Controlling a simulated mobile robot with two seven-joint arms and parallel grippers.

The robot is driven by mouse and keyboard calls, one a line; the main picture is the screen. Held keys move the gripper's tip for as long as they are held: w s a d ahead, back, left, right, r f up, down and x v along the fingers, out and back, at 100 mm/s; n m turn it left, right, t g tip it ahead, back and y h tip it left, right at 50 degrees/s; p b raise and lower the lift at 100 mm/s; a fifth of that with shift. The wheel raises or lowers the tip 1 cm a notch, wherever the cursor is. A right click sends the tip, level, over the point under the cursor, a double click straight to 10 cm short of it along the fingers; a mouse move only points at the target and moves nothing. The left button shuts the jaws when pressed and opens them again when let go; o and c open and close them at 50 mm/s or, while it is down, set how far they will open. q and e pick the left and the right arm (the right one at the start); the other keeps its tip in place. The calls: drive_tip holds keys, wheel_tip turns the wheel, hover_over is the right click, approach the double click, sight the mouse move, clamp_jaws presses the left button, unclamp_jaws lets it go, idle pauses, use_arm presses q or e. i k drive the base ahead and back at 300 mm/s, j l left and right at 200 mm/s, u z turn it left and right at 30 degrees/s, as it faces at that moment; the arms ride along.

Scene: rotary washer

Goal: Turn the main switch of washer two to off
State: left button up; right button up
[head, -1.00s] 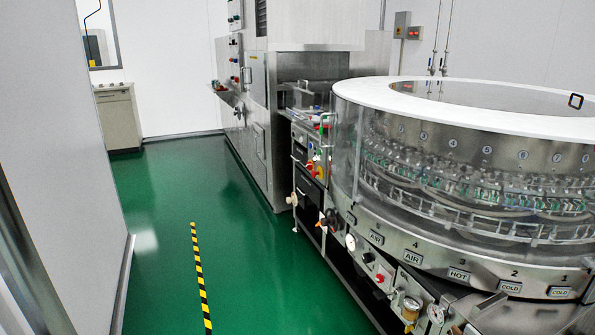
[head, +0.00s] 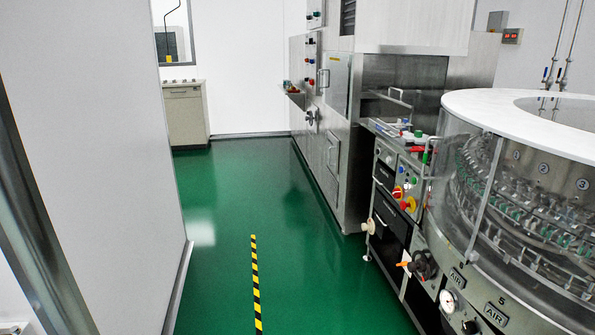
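A large round washer (head: 503,115) with a white top ring and clear side walls stands at the right. A control panel (head: 399,180) sits at its left end. It carries small coloured buttons and a red rotary switch on a yellow plate (head: 408,204), which looks like a main switch. I cannot read the switch's position or any washer number. Neither of my grippers is in view.
A green floor aisle (head: 290,225) runs ahead and is clear, with a yellow-black striped tape (head: 256,285) on it. A grey wall panel (head: 110,130) bounds the left. A steel machine (head: 340,120) stands beyond the washer. A cabinet (head: 187,115) stands at the far end.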

sight(396, 193)
drive_tip(key=i, duration=1.2)
drive_tip(key=i+j+z, duration=0.1)
drive_tip(key=i+z, duration=0.3)
drive_tip(key=i+j+z, duration=0.25)
drive_tip(key=i+z, duration=0.2)
drive_tip(key=i+j+z, duration=0.2)
drive_tip(key=z, duration=0.2)
drive_tip(key=i+j+z, duration=0.2)
drive_tip(key=z, duration=0.2)
drive_tip(key=i+j+z, duration=0.1)
drive_tip(key=j+z, duration=0.35)
drive_tip(key=i+j+z, duration=0.1)
drive_tip(key=j+z, duration=0.15)
drive_tip(key=z, duration=0.15)
drive_tip(key=j+z, duration=0.4)
drive_tip(key=j, duration=0.15)
drive_tip(key=j+z, duration=0.4)
drive_tip(key=j, duration=0.15)
